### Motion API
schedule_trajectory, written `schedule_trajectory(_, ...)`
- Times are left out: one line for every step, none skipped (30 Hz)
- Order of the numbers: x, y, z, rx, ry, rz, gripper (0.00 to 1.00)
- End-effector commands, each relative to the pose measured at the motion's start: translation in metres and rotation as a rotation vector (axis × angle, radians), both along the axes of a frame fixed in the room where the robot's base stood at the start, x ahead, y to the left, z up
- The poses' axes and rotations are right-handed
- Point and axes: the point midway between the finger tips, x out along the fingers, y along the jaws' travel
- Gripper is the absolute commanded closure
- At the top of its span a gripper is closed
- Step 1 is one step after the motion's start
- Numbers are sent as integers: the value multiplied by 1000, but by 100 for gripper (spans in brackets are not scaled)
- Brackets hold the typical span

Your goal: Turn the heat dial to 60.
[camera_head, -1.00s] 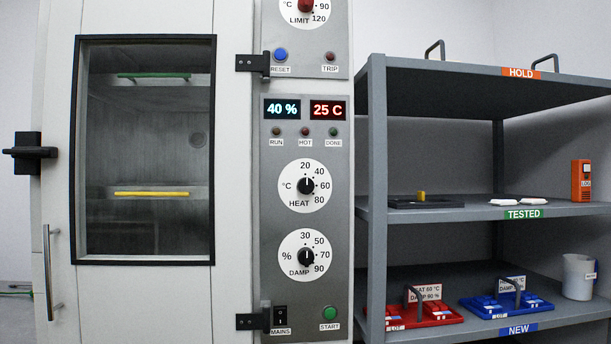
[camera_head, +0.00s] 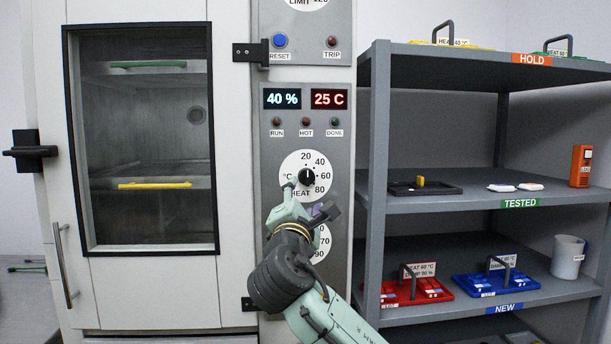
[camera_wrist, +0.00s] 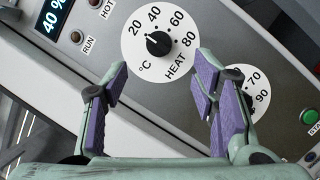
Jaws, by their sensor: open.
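The heat dial is a black knob on a white round plate marked 20, 40, 60 and 80. It shows in the head view (camera_head: 306,176) and the wrist view (camera_wrist: 158,43), its white pointer toward 20. My gripper (camera_head: 308,203) is just below the knob in the head view, partly over the lower edge of the dial plate. In the wrist view my gripper (camera_wrist: 161,72) is open, with purple-padded fingers spread and nothing between them. The knob lies beyond the fingertips and appears untouched. The display (camera_head: 328,99) reads 25 C.
The damp dial (camera_head: 322,240) sits below, mostly hidden by my arm. RUN, HOT and DONE lamps (camera_head: 306,122) are above the heat dial. A chamber door with a window (camera_head: 150,140) is left, its black hinge (camera_head: 250,52) beside the panel. A grey shelf unit (camera_head: 378,180) stands right.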

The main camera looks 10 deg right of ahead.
Motion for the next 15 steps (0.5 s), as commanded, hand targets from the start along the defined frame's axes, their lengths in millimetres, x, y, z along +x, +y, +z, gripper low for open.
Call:
schedule_trajectory(7, -1, 4, 2, 1, -1, 47)
schedule_trajectory(11, -2, 5, 2, 1, 1, 47)
schedule_trajectory(18, -4, 7, 3, 2, 0, 47)
schedule_trajectory(23, -5, 9, 3, 1, 1, 47)
schedule_trajectory(29, -6, 10, 4, 2, 1, 47)
schedule_trajectory(37, -7, 12, 4, 2, 3, 47)
schedule_trajectory(43, -8, 13, 3, 2, 3, 47)
schedule_trajectory(48, -10, 14, 3, 2, 3, 47)
schedule_trajectory(55, -11, 16, 4, 1, 2, 47)
schedule_trajectory(60, -12, 17, 5, 0, 3, 47)
schedule_trajectory(65, -14, 18, 5, 1, 2, 47)
schedule_trajectory(71, -15, 19, 5, 1, 4, 47)
schedule_trajectory(76, -16, 19, 5, 1, 4, 47)
schedule_trajectory(79, -16, 20, 5, 1, 4, 47)
schedule_trajectory(84, -17, 21, 4, 0, 5, 47)
